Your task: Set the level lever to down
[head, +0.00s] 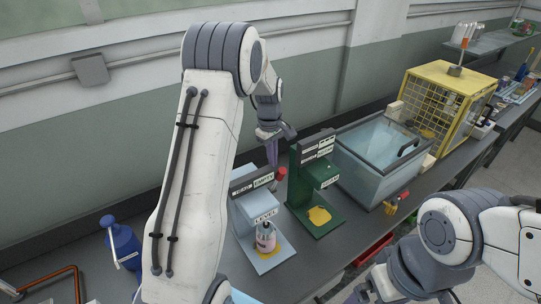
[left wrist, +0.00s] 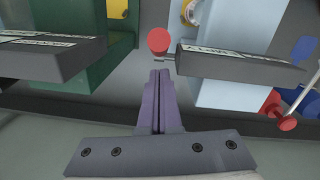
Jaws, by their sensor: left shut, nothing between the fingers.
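The light-blue machine (head: 243,212) carries a LEVEL label (head: 265,216) and holds a pinkish container at its front. A lever with a round red knob (head: 281,173) sticks out at its upper right side; in the left wrist view the red knob (left wrist: 158,41) sits on a short thin rod by the dark labelled bar (left wrist: 240,67). I cannot tell the lever's setting. My left gripper (head: 271,153) is shut and empty, above and just behind the knob. Its purple fingertips (left wrist: 160,74) point at the knob with a small gap. My right gripper is outside the view.
A green machine (head: 318,180) with a yellow patch on its base stands close to the right. Beyond it are a clear-lidded bin (head: 375,165) and a yellow cage (head: 445,95). A blue bottle (head: 122,244) stands at left. Another red knob (left wrist: 287,124) shows in the left wrist view.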

